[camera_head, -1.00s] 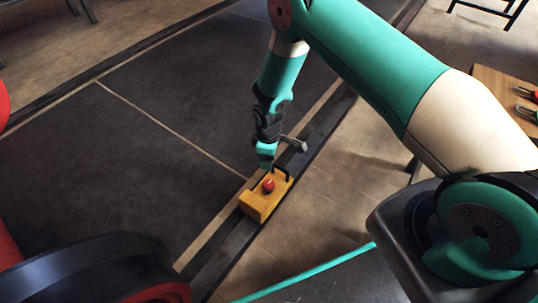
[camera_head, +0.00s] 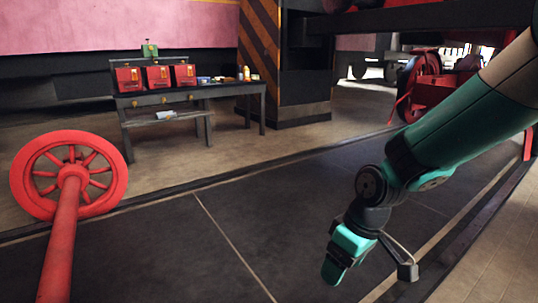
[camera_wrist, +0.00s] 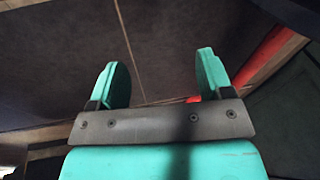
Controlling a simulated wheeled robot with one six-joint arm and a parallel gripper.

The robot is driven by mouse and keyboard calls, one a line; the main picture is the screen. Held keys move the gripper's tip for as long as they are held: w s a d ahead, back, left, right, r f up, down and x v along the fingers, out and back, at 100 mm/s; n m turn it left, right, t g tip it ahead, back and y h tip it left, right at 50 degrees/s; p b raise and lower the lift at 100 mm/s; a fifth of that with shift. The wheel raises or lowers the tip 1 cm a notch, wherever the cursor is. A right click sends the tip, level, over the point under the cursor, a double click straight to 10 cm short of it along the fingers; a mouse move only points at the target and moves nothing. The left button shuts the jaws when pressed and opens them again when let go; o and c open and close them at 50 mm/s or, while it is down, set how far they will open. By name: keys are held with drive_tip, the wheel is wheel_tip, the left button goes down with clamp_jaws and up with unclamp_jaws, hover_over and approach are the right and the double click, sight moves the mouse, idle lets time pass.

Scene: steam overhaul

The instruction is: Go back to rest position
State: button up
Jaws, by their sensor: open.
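My gripper (camera_head: 336,268) hangs at the end of my teal arm, pointing down above the dark floor panels in the head view. In the wrist view its two teal fingers (camera_wrist: 163,82) stand apart with nothing between them. Dark floor with a thin pale seam shows beyond the fingers. The yellow block with the red knob is not in either current view.
A red spoked wheel (camera_head: 68,176) with a red axle (camera_head: 62,235) stands at the left. A dark bench (camera_head: 232,88) with red boxes (camera_head: 158,77) is at the back. A striped pillar (camera_head: 262,45) stands beside it. The middle floor (camera_head: 225,220) is clear.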

drive_tip(key=s+r+m+y+p, duration=0.1)
drive_tip(key=s+r, duration=0.6)
drive_tip(key=s, duration=0.2)
drive_tip(key=s+r, duration=0.7)
drive_tip(key=s, duration=0.3)
wheel_tip(320, 180, up, 38)
drive_tip(key=p, duration=3.8)
drive_tip(key=shift+d+f, duration=0.15)
drive_tip(key=shift+d, duration=0.2)
drive_tip(key=shift+c, duration=0.5)
